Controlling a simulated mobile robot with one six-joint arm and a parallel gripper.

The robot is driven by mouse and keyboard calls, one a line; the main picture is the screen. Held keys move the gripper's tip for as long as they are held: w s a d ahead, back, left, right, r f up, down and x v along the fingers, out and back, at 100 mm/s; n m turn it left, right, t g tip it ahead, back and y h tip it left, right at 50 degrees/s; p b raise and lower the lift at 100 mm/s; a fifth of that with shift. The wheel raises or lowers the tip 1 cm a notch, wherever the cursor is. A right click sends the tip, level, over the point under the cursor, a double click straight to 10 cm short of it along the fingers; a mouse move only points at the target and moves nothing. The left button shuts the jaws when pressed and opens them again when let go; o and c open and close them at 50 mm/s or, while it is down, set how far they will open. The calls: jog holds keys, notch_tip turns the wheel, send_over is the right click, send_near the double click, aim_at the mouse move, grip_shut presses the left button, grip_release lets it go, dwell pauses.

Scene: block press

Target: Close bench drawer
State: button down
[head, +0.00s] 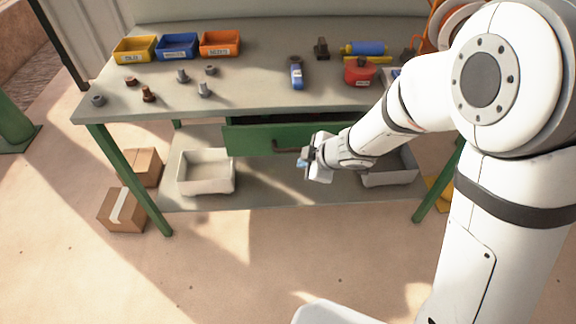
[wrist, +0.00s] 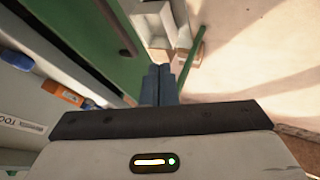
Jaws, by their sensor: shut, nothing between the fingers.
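The green bench drawer (head: 250,138) sits under the front edge of the worktop. A dark gap shows above its front, so it stands partly open. Its dark handle (head: 283,149) is on the front face, partly hidden by my arm. My gripper (head: 303,161) is shut and empty, in front of and below the right part of the drawer front. In the wrist view the shut fingers (wrist: 158,85) are beside the green drawer front (wrist: 75,30), with the handle (wrist: 112,28) close by. I cannot tell whether they touch it.
The worktop (head: 240,90) holds coloured bins (head: 178,46), several small metal parts, a blue tool (head: 296,73) and a red item (head: 360,72). Grey trays (head: 206,190) stand on the lower shelf. Cardboard boxes (head: 122,209) are at the left. The floor in front is clear.

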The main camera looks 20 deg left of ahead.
jog(key=w+a+f+b, duration=0.2)
jog(key=w+a+f, duration=0.4)
jog(key=a, duration=0.1)
jog(key=shift+a+f, duration=0.4)
